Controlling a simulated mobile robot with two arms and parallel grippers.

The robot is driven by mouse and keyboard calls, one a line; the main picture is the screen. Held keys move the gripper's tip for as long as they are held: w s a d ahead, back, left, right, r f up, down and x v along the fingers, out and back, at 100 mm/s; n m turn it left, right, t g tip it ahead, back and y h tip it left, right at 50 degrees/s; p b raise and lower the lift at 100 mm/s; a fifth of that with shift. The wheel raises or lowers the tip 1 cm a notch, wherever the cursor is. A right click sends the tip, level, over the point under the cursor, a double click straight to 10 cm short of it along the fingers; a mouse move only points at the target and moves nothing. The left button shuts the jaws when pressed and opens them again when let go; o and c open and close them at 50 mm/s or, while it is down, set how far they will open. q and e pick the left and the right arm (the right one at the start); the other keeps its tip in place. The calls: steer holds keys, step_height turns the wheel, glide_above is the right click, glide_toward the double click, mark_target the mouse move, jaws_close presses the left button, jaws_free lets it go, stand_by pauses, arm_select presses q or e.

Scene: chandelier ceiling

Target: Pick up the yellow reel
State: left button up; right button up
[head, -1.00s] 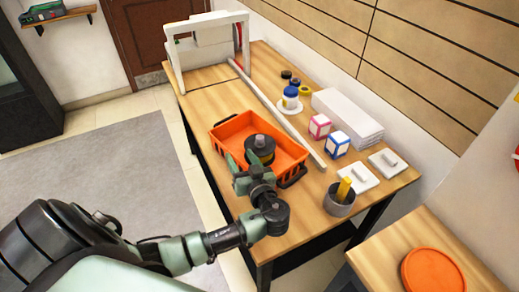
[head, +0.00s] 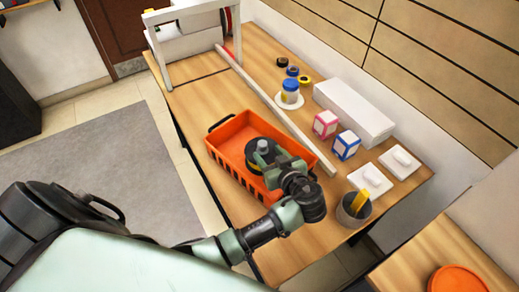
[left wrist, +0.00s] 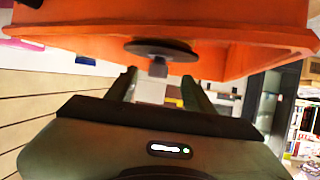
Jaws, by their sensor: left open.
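In the head view, that disc (head: 258,151) is partly hidden by the gripper. My right gripper is in neither view.
A long pale bar (head: 270,105) lies between the crate and the reels. A blue-lidded jar (head: 290,90) on a saucer stands close to the yellow reel. Two small boxes, a white stack (head: 352,112) and a grey cup (head: 352,208) are on the right.

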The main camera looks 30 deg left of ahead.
mark_target(263, 144)
arm_select(q)
steer(key=shift+w+a+r+p, duration=0.15)
steer(key=shift+w+a+p, duration=0.85)
steer(key=shift+a, duration=0.2)
steer(key=shift+x, duration=1.25)
steer(key=shift+w+a+f, duration=0.15)
steer(key=shift+f, duration=0.15)
steer(key=shift+c, duration=0.9)
jaws_close()
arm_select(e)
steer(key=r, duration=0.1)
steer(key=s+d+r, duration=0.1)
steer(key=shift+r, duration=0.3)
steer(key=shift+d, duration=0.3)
